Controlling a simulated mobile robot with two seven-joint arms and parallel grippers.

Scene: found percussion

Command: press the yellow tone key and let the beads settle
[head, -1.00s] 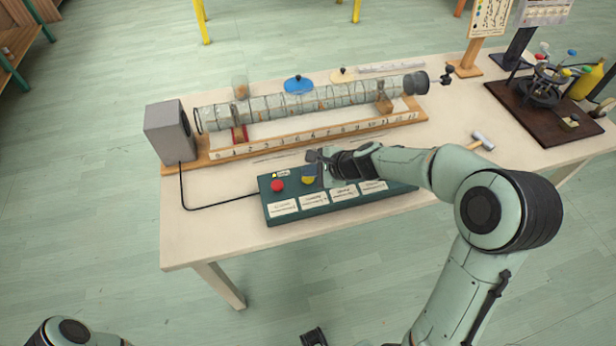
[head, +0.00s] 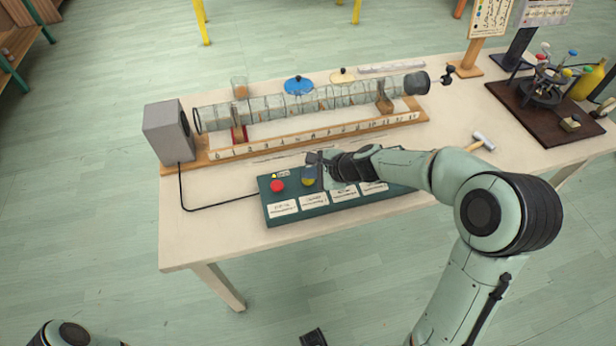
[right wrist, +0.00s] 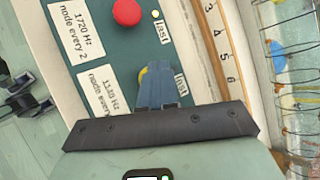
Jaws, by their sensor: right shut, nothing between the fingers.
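The yellow tone key (head: 307,182) is on the dark green key box (head: 330,201), right of the red key (head: 277,186). My right gripper (head: 310,172) is shut and empty, with its fingertips at the yellow key and covering much of it. In the right wrist view the shut fingers (right wrist: 156,84) hide all but a yellow edge (right wrist: 141,76); whether the key is pushed down I cannot tell. The long clear tube (head: 310,102) lies behind on its wooden stand, with ring-like bands along it; single beads are too small to make out.
A grey speaker box (head: 168,133) stands at the tube's left end, its cable running to the key box. A numbered scale (head: 300,138) lies before the tube. A mallet (head: 482,141) and a dark board (head: 545,110) are at right. The front left tabletop is clear.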

